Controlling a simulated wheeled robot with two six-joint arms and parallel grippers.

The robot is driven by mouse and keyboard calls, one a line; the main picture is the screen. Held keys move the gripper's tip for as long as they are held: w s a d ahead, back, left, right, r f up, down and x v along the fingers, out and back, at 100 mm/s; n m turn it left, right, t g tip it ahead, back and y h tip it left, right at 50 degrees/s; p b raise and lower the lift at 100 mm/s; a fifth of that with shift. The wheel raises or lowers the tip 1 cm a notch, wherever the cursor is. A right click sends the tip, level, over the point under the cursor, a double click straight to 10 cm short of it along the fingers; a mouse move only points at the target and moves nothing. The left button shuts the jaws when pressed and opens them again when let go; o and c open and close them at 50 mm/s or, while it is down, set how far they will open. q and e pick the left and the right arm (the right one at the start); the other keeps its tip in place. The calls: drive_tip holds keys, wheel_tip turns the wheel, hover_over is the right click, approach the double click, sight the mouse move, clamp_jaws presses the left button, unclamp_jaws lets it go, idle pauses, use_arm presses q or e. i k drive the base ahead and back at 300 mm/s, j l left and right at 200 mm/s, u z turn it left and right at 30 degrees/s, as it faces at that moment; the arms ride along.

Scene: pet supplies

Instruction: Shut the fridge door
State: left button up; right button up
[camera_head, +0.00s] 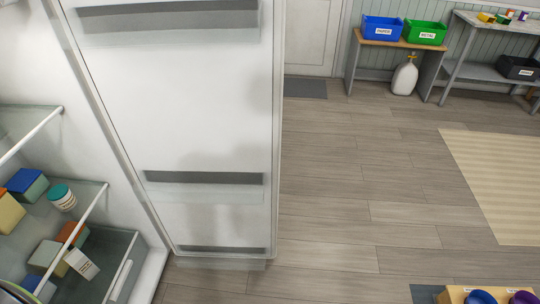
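The fridge door (205,130) stands open, its white inner face with grey shelf strips turned toward me. It is hinged beside the fridge interior (140,215), which fills the left of the view. Inside, glass shelves (85,205) hold several small boxes and a white jar with a teal lid (61,196).
Wooden floor (360,210) right of the door is clear. A beige rug (500,180) lies at right. A bench with a blue bin (382,29) and a green bin (425,33) stands at the back. A wooden box (455,295) is at bottom right.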

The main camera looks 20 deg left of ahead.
sight(190, 93)
drive_tip(key=i+l+z, duration=0.45)
drive_tip(key=i, duration=0.3)
drive_tip(key=i+l+z, duration=0.25)
drive_tip(key=i, duration=0.15)
drive_tip(key=i+u, duration=0.65)
drive_tip(key=u, duration=0.25)
drive_tip(key=i+l+u, duration=0.15)
drive_tip(key=i+u, duration=0.15)
drive_tip(key=u, duration=0.2)
drive_tip(key=i+u, duration=0.2)
drive_tip(key=u, duration=0.25)
drive_tip(key=i+l+u, duration=0.2)
drive_tip(key=u, duration=0.25)
drive_tip(key=i+l+u, duration=0.15)
drive_tip(key=u, duration=0.35)
drive_tip(key=i+l+u, duration=0.1)
drive_tip(key=l+u, duration=0.15)
drive_tip(key=u, duration=0.2)
drive_tip(key=i+l+u, duration=0.15)
drive_tip(key=l+u, duration=0.3)
drive_tip(key=i+l+u, duration=0.15)
drive_tip(key=u, duration=0.25)
drive_tip(key=l+u, duration=0.45)
